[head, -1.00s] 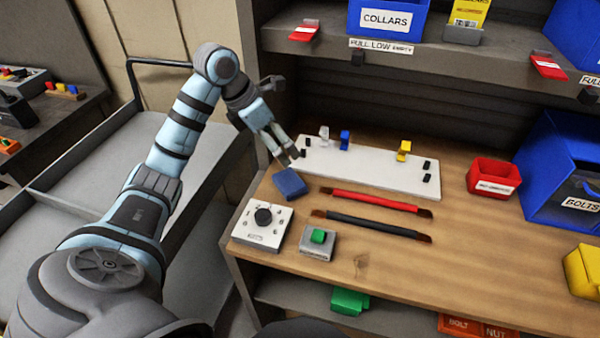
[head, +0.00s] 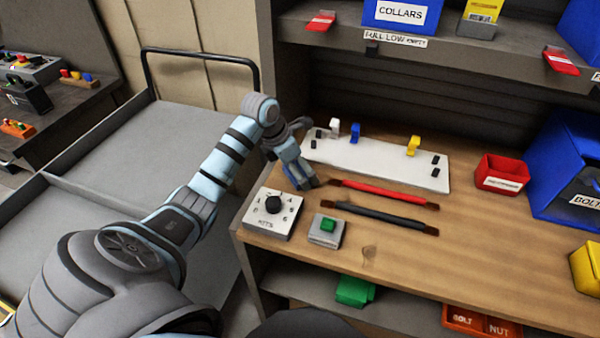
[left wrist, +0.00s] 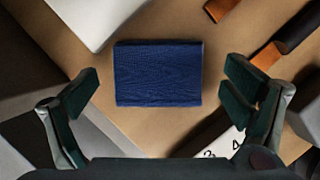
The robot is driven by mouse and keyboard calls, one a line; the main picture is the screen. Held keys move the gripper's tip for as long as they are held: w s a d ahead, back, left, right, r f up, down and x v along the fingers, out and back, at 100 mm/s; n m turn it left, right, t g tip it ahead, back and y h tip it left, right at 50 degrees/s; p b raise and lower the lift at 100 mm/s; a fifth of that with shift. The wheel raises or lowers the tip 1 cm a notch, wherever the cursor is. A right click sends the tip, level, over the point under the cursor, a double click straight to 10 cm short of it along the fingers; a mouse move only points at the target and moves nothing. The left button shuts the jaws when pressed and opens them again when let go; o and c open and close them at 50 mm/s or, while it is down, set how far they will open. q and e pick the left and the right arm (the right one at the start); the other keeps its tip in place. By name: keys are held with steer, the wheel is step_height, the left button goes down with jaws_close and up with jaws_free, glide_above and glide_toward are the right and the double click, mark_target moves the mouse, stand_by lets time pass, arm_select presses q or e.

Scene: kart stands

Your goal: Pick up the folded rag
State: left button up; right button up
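The folded rag (left wrist: 158,73) is a dark blue rectangle lying flat on the wooden bench in the left wrist view. My left gripper (left wrist: 161,93) is open, with one finger to the left and one to the right of the rag; neither appears to touch it. In the head view my left gripper (head: 304,184) points down over the bench's left end and hides most or all of the rag. My right gripper is in neither view.
A white board (head: 375,165) with small clips lies behind the rag. Red (head: 380,194) and black (head: 380,217) straps lie to its right. A dial box (head: 272,214) and a green-button box (head: 326,231) stand in front.

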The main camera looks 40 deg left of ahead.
arm_select(q)
steer(key=c, duration=1)
step_height(320, 180, up, 10)
steer(key=shift+r+p, duration=0.1)
steer(key=shift+p, duration=0.25)
steer(key=shift+o, duration=1.3)
steer(key=shift+c, duration=1.4)
